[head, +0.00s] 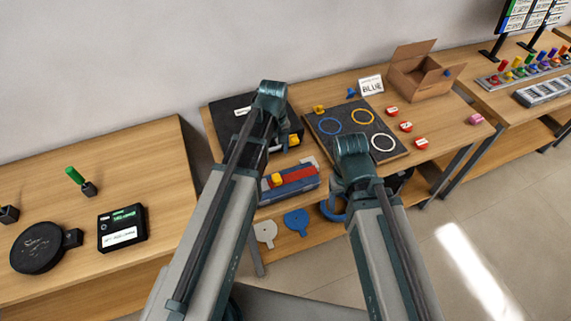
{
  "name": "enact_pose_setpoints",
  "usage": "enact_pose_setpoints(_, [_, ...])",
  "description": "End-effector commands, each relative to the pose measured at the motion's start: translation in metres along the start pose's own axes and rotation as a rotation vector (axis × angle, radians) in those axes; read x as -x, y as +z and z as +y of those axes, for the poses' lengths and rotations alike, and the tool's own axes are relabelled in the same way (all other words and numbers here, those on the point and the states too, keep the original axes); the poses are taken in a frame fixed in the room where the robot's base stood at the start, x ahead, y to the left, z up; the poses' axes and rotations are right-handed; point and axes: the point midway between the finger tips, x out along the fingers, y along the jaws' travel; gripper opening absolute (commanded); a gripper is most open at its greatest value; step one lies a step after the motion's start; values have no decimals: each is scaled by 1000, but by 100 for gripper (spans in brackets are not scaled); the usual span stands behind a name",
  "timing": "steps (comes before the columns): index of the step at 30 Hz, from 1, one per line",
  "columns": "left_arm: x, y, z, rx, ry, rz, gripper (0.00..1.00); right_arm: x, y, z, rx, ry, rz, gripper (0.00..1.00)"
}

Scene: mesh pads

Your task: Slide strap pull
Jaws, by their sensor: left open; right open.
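I cannot make out a strap pull for certain. A blue and red block-like fixture (296,188) with a small yellow piece (277,180) lies at the front of the middle table, partly behind my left arm. A black case or panel (232,112) with a white label lies behind that arm, with yellow and blue parts (294,139) at its right edge. My two arms rise from the bottom, the left one over the black panel and the right one in front of the dark ring board. No fingers of either gripper show; they are hidden or out of sight.
The dark board (340,117) carries blue, yellow and white rings. The left table (150,170) holds a black disc (38,247) and a labelled black box (122,228).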

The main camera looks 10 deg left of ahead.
Motion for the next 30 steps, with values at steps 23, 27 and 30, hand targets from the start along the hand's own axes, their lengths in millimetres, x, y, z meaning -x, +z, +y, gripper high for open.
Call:
enact_pose_setpoints(23, [-65, 0, 0, -1, 0, 0, 68, -64, -4, -6, 5, 1, 0, 68])
enact_pose_setpoints(27, [-85, 0, 0, -1, 0, 0, 68, -84, -5, -8, 4, 1, 0, 68])
enact_pose_setpoints(30, [-99, 0, 0, -1, 0, 0, 68, -98, -6, -9, 3, 1, 0, 68])
